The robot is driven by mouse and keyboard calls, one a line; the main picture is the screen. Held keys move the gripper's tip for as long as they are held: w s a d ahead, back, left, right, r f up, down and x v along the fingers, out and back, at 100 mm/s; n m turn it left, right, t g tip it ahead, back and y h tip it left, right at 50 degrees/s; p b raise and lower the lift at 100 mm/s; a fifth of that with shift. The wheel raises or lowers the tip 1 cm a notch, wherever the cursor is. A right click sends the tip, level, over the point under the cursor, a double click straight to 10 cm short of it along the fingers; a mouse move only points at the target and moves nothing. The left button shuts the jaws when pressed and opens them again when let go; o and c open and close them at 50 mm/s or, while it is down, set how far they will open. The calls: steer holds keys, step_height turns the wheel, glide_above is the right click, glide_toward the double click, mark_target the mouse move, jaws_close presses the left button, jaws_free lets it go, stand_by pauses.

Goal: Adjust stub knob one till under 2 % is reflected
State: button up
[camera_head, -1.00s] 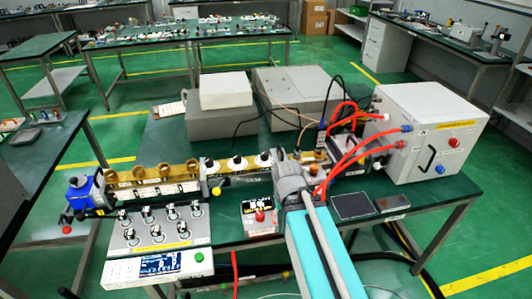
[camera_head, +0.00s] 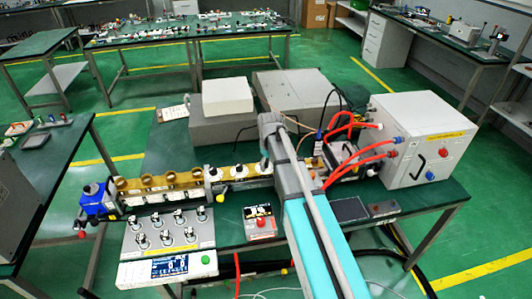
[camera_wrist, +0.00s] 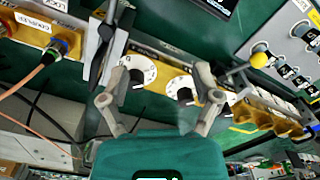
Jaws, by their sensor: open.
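The wrist view shows one white dial (camera_wrist: 138,72), a middle dial (camera_wrist: 180,87), and part of a third behind my right finger. I cannot read which is stub knob one. My gripper (camera_wrist: 157,98) is open and empty, its fingers spread around the first two dials in the picture; contact cannot be told. The blue display (camera_head: 170,267) is lit, but its reading is too small.
A knob panel (camera_head: 165,229) lies in front of the waveguide. A small box with a red button (camera_head: 260,223) is beside my arm. A white cabinet (camera_head: 425,140) with red cables stands right. A yellow ball knob (camera_wrist: 258,60) sticks out near my right finger.

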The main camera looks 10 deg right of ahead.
mark_target(265, 164)
steer(key=w+r+n+p, duration=0.3)
steer(key=w+r+p, duration=0.1)
steer(key=w, duration=0.6)
steer(key=shift+r, duration=0.8)
steer(key=shift+f, duration=0.1)
step_height(265, 164, down, 14)
steer(key=b, duration=1.3)
steer(key=shift+r+b, duration=0.2)
steer(key=shift+b, duration=0.1)
